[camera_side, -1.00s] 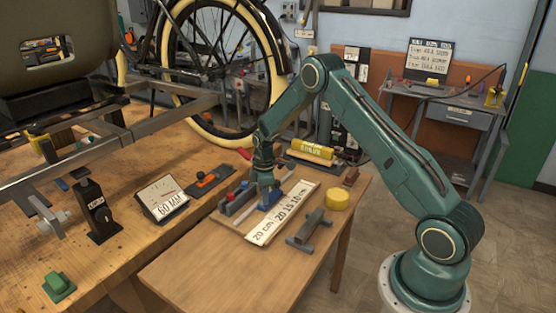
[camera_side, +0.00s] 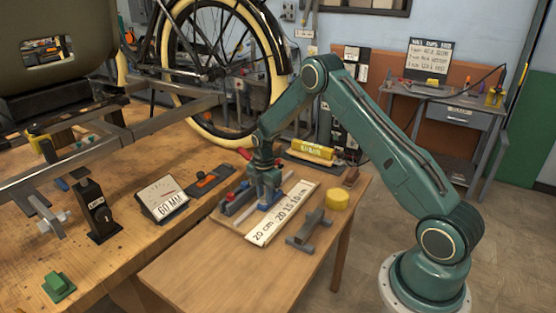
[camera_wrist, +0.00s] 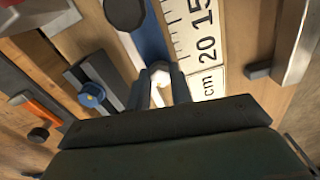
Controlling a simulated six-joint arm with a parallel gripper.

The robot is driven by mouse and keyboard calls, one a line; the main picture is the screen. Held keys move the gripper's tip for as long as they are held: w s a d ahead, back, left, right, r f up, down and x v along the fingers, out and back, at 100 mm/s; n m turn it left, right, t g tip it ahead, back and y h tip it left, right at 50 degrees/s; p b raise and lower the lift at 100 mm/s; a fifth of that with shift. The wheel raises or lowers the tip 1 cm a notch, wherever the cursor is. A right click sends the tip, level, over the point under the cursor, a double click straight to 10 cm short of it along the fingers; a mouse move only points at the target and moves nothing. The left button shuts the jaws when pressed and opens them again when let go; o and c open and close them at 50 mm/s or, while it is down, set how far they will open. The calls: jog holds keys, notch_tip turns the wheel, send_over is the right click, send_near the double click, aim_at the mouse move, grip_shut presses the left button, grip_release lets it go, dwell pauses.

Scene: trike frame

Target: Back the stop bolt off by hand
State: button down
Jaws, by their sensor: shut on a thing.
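The stop bolt (camera_wrist: 159,68) shows in the wrist view as a pale, rounded head between my two fingers. It sits at the near end of a blue block (camera_wrist: 148,38), beside a white scale. My gripper (camera_wrist: 161,78) is shut on the bolt, one finger on each side. In the side view, my gripper (camera_side: 268,193) points down at the blue block (camera_side: 271,203) on the small wooden table. The fingers hide the bolt there, and its thread cannot be seen.
The white scale (camera_side: 284,212) lies right of the gripper. A grey fixture with a blue knob (camera_wrist: 92,94) is close on the left. The near table top is clear.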

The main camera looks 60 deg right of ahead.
jog(key=shift+s+f, duration=0.1)
jog(key=shift+f, duration=0.1)
jog(key=c, duration=1.2)
grip_release()
jog(key=shift+c, duration=0.2)
jog(key=shift+r, duration=0.1)
jog(key=shift+r, duration=0.1)
jog(key=shift+r, duration=0.45)
notch_tip(320, 180, up, 13)
jog(key=shift+f, duration=0.15)
